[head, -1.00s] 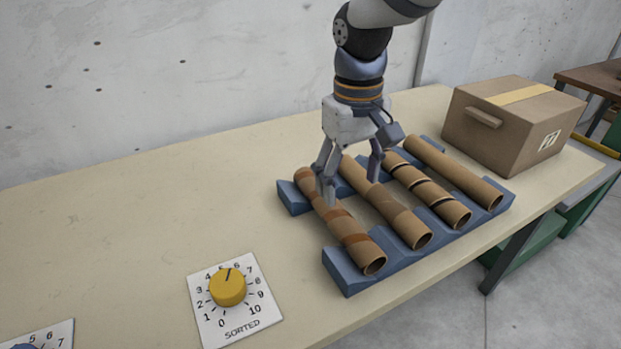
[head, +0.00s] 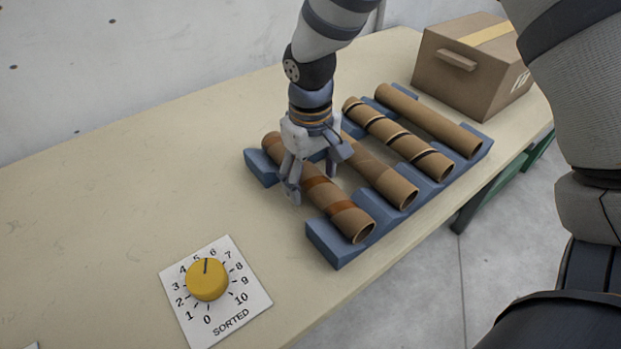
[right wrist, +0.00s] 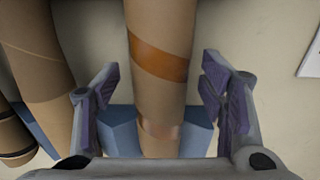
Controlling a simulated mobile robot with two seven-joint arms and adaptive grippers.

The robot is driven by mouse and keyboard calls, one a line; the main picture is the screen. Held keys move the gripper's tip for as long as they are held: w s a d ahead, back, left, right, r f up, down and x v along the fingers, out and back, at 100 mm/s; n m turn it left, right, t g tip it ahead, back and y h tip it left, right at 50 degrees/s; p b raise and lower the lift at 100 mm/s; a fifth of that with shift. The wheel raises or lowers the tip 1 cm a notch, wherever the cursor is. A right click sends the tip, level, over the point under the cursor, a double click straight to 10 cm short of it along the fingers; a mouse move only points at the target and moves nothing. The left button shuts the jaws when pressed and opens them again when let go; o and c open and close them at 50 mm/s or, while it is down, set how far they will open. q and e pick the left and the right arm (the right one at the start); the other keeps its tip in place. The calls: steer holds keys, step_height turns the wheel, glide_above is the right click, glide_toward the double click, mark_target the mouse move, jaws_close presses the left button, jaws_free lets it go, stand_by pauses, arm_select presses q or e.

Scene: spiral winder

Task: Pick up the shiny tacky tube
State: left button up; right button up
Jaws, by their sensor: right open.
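The tube with glossy brown-orange bands (head: 322,194) lies at the left end of the blue cradle rack (head: 333,245). In the right wrist view, the tube (right wrist: 159,96) runs between the fingers, with one wide shiny band and a smaller glossy patch near the palm. My right gripper (head: 312,181) is open and straddles the tube, one finger on each side. In the right wrist view the gripper (right wrist: 158,88) shows a gap between each finger and the tube. The gripper hides part of the tube in the head view. My left gripper is not in view.
A plain-looking tube (head: 388,182), a black-banded tube (head: 405,142) and another tube (head: 430,120) lie in the rack. A cardboard box (head: 470,70) stands behind it. A yellow dial (head: 207,279) on a SORTED card is at the front. The table's left side is clear.

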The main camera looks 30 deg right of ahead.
steer(key=shift+r, duration=0.1)
steer(key=c, duration=1.3)
steer(key=shift+r, duration=0.1)
